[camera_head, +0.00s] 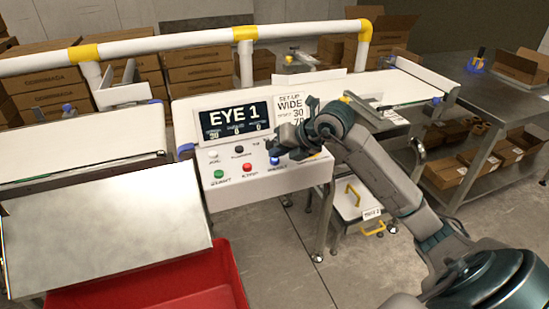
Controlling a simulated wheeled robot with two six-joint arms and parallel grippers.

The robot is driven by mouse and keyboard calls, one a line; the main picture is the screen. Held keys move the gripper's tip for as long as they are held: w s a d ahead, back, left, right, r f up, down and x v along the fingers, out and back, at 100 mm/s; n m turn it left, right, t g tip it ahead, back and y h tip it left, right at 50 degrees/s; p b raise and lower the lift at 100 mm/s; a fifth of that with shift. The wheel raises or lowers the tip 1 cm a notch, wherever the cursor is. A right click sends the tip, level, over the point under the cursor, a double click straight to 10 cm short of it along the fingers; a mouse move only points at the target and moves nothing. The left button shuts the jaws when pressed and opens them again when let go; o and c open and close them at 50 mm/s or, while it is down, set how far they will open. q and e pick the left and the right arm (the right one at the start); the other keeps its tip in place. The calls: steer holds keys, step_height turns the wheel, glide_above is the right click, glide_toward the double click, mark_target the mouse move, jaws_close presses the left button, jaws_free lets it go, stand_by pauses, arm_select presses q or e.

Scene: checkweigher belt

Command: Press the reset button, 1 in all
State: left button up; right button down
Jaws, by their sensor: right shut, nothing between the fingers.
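The control panel (222,190) is white and slopes below a dark screen (236,119) that reads "EYE 1". It carries a green button (219,174), a red button (247,168) and a blue button (275,161), with small labels under them. The label under the blue one is too small to read surely; it looks like the reset button. My right gripper (279,151) is shut and empty, with its tips at the blue button and partly over it. I cannot tell whether they touch. My left gripper is out of view.
Dark knobs (238,149) sit above the buttons. A sign (291,108) reading "SET-UP WIDE" stands behind my right gripper. A white and yellow rail (170,43) runs behind. A red bin (150,284) and a metal plate (105,226) are at front left. A steel table (490,90) is at right.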

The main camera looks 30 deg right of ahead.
mark_target(278, 161)
steer(key=shift+r, duration=0.55)
steer(key=shift+r+p, duration=1.95)
steer(key=shift+r, duration=0.6)
steer(key=shift+f, duration=0.1)
